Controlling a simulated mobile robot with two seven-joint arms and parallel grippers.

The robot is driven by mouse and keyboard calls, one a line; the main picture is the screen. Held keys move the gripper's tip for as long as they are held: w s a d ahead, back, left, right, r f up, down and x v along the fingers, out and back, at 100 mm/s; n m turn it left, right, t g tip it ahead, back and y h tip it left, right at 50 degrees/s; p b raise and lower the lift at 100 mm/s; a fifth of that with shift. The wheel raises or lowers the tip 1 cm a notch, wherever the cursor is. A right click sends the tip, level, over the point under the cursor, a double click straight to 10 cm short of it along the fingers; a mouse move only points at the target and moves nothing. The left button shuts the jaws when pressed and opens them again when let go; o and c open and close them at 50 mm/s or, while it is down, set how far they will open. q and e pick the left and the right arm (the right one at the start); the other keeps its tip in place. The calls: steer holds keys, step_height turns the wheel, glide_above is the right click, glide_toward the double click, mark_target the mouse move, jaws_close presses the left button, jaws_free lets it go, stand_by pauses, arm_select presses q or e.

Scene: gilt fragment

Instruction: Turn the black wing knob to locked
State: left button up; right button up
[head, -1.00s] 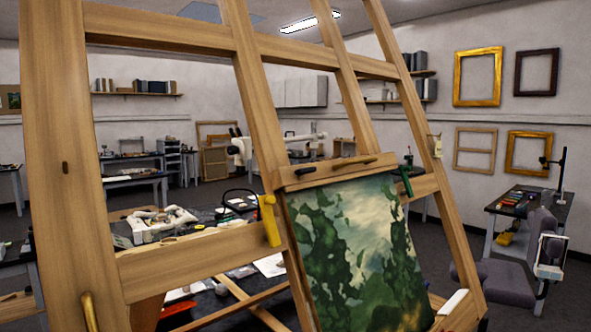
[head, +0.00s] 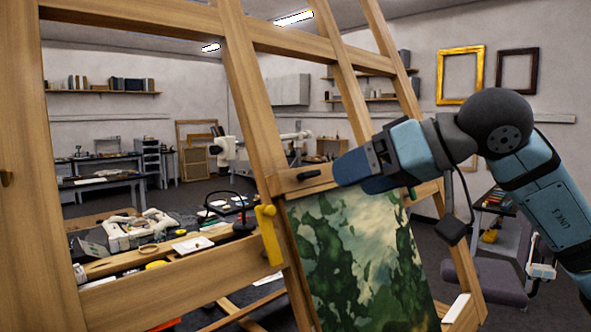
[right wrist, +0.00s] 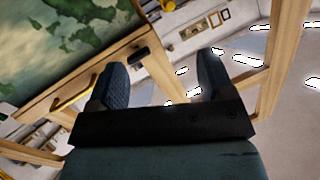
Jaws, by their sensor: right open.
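The black wing knob (head: 308,175) sits on the easel's wooden top clamp bar (head: 290,184), above the green landscape painting (head: 350,250). Its wing lies roughly along the bar, tilted slightly. My right gripper (head: 345,168) comes in from the right, close to the right of the knob in the picture. In the right wrist view the knob (right wrist: 140,55) shows near the left finger, between the fingers' tips and the bar. The right gripper (right wrist: 164,62) is open with nothing between its fingers. No contact with the knob shows. My left gripper is out of view.
A yellow lever (head: 268,235) is on the easel post left of the painting. A brass bar handle (right wrist: 75,92) on the clamp bar is hidden by my gripper in the head view. Easel posts (head: 250,110) stand around the knob. A cluttered workbench (head: 150,245) lies behind.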

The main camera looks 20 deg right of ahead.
mark_target(312, 172)
steer(key=d+r+n+t+h, duration=0.1)
steer(key=d+r+t+h, duration=0.1)
steer(key=d+r+h, duration=0.15)
steer(key=shift+t+y, duration=0.3)
steer(key=shift+y, duration=0.05)
steer(key=shift+p+x, duration=1.7)
steer(key=shift+x, duration=4.9)
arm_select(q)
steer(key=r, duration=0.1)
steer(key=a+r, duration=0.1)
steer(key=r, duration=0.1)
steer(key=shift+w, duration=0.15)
arm_select(e)
steer(key=shift+a+r, duration=0.1)
steer(key=shift+r, duration=0.05)
steer(key=shift+c, duration=0.4)
